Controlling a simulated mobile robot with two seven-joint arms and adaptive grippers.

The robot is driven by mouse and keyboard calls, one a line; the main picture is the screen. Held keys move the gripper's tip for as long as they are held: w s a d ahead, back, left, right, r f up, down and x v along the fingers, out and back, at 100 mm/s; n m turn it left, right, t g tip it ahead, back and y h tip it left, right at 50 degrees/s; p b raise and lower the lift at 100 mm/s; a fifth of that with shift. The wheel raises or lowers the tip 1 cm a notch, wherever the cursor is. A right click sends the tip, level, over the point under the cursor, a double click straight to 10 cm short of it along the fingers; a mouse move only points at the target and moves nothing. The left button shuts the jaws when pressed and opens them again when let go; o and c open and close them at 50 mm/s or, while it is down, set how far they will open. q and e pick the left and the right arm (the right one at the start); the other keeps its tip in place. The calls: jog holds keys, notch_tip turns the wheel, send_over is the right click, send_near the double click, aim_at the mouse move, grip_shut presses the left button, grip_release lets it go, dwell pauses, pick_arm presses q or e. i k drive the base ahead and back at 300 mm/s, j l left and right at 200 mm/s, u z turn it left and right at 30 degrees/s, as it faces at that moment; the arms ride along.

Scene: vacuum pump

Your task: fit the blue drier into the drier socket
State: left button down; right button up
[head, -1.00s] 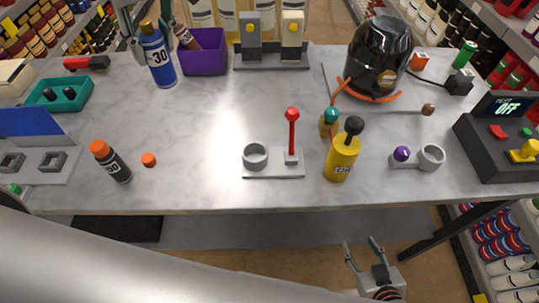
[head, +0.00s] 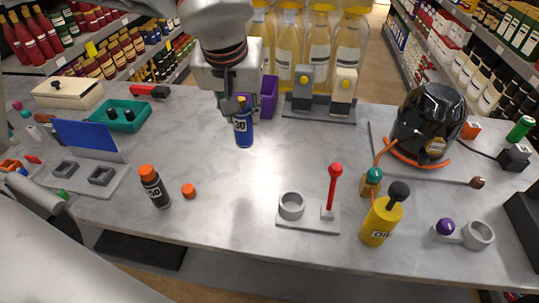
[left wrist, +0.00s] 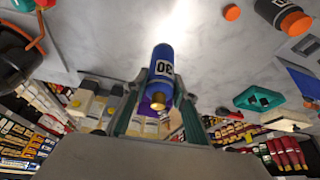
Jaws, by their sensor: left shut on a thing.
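The blue drier (head: 243,130), a small cylinder marked 30, is held upright by my left gripper (head: 242,104), which comes down on its top from above. In the left wrist view the drier (left wrist: 162,68) sits between the two fingers (left wrist: 160,103), its brass end toward the camera. I cannot tell whether its base touches the table. A grey ring socket (head: 291,206) stands on a plate beside a red-knobbed lever (head: 332,190), to the right of and nearer than the drier; the ring looks empty. My right gripper is out of view.
A purple bin (head: 268,97) stands just behind the drier, partly hidden by my gripper. A black bottle with orange cap (head: 155,188) and a loose orange cap (head: 188,191) are at front left. A yellow bottle (head: 381,222) stands right of the lever. The table between drier and ring is clear.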

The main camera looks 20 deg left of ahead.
aim_at(310, 210)
jog(key=k, duration=0.6)
jog(key=u, duration=1.15)
jog(key=l, duration=0.95)
jog(key=i+l, duration=0.1)
jog(key=l, duration=0.8)
